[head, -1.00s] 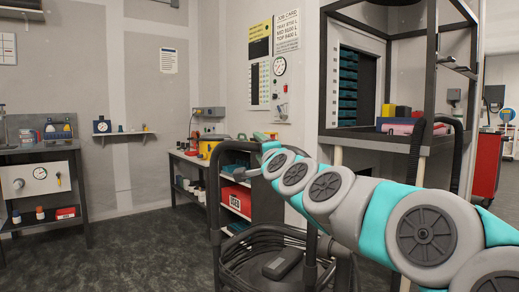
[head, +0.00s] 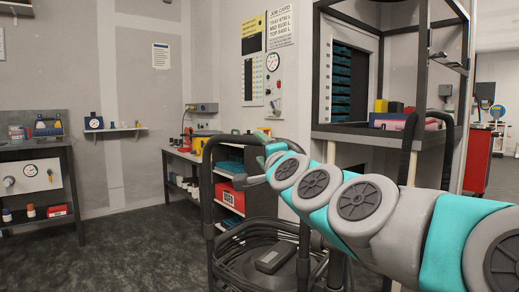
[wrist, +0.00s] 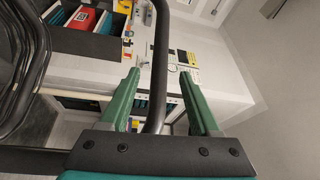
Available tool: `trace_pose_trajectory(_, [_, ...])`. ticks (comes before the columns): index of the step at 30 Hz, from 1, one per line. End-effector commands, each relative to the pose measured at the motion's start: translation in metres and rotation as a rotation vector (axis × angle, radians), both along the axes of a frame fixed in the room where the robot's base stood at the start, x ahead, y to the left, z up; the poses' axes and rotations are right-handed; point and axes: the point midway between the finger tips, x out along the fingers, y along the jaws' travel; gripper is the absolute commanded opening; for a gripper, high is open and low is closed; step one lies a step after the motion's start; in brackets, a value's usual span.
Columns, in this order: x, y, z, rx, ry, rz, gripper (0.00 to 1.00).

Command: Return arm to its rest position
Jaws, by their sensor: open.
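My arm, grey and teal, stretches across the right half of the head view, from the lower right corner toward the middle. My gripper shows at its far end in the head view (head: 258,168), small and partly hidden behind my own wrist. In the wrist view my gripper (wrist: 162,98) has two green fingers set wide apart. A dark bar (wrist: 160,65) shows between the fingers, and I cannot tell how far it is from them. No object is held.
A black-framed trolley with coiled hose (head: 262,262) stands below my arm. A shelf unit with a red box (head: 230,197) is behind it. A dark frame with teal drawers (head: 342,85) stands right. A red cabinet (head: 478,160) is at far right. Open floor (head: 140,250) lies left.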

Motion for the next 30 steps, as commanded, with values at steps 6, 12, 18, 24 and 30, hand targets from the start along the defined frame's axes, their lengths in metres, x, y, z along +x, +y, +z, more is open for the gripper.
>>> trace_pose_trajectory(6, [-0.001,0.002,-0.002,-0.013,0.004,0.006,0.63])
trace_pose_trajectory(12, [-0.03,0.032,-0.059,-0.247,0.111,0.124,0.63])
trace_pose_trajectory(18, [-0.096,0.047,-0.179,-0.638,0.342,0.326,0.63])
trace_pose_trajectory(24, [-0.177,0.018,-0.287,-0.938,0.6,0.511,0.63])
trace_pose_trajectory(30, [-0.277,-0.034,-0.369,-1.145,0.891,0.702,0.63])
